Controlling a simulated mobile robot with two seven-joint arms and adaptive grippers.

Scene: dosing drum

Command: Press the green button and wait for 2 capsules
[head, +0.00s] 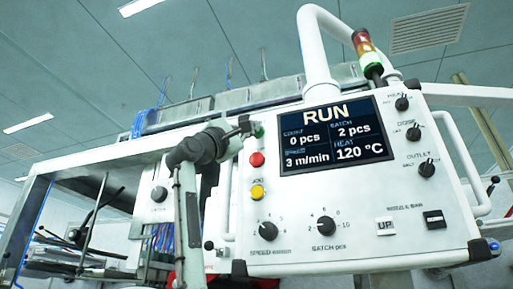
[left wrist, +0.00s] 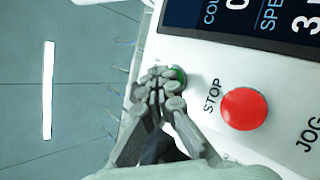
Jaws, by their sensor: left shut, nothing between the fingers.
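The green button (head: 258,130) is on the white control panel, left of the screen and above the red button. It also shows in the left wrist view (left wrist: 179,75), partly hidden behind my fingertips. My left gripper (head: 245,127) is shut and empty, with its tips at the button; in the left wrist view the closed fingertips (left wrist: 160,82) overlap it. I cannot tell whether they touch it. The screen (head: 336,134) reads RUN, 0 pcs count, 2 pcs batch, 3 m/min and 120 °C. No capsules are in view. My right gripper is not in view.
The red STOP button (left wrist: 244,108) is close to my fingers, and a yellow button (head: 257,192) is below it. The panel has speed (head: 268,231) and batch (head: 326,226) knobs. A signal lamp (head: 367,52) stands on top. White tubular handles flank the panel.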

